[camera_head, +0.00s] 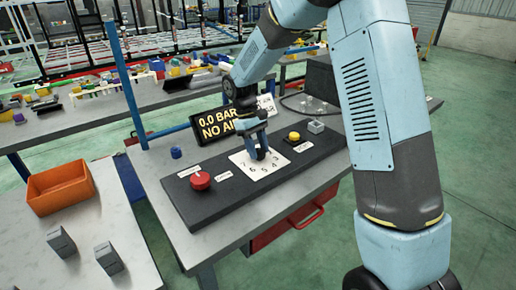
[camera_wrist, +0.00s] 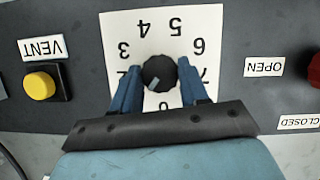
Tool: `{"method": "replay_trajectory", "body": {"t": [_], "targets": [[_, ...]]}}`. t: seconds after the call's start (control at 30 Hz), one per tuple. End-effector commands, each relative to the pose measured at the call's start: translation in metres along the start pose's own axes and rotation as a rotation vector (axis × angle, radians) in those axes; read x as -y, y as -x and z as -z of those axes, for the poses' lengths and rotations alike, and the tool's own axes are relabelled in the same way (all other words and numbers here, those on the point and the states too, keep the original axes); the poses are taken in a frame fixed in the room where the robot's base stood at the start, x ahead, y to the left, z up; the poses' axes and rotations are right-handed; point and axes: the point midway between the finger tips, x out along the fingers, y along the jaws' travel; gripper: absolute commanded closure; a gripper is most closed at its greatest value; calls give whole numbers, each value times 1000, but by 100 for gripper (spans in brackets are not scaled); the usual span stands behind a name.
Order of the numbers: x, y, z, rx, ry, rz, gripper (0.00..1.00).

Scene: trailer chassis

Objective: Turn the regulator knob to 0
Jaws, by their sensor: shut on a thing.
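The regulator knob (camera_wrist: 160,71) is a dark round knob at the middle of a white number plate (camera_wrist: 176,14). A light mark on it points to the lower left in the wrist view. The digits show upside down there; 3, 4, 5 and 6 are clear, and a 0-like digit lies just below the knob. My fingers hide part of the rest. My gripper (camera_wrist: 159,80) is shut on the knob, one finger on each side. In the head view my gripper (camera_head: 256,152) points down over the plate (camera_head: 270,171) and hides the knob.
A display (camera_head: 217,123) behind the panel reads 0.0 BAR and NO AI, the rest hidden. A red knob (camera_head: 200,181) and a yellow button (camera_head: 294,136) flank the plate on the dark panel. An orange bin (camera_head: 62,190) and grey blocks stand on the left table.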

Motion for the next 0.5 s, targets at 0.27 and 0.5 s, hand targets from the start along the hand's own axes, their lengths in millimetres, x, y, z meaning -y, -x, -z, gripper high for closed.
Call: {"method": "replay_trajectory", "body": {"t": [0.27,0.5], "targets": [[2,1,0,-3,240,-101,87],[2,0,0,-2,423,-177,87]]}}
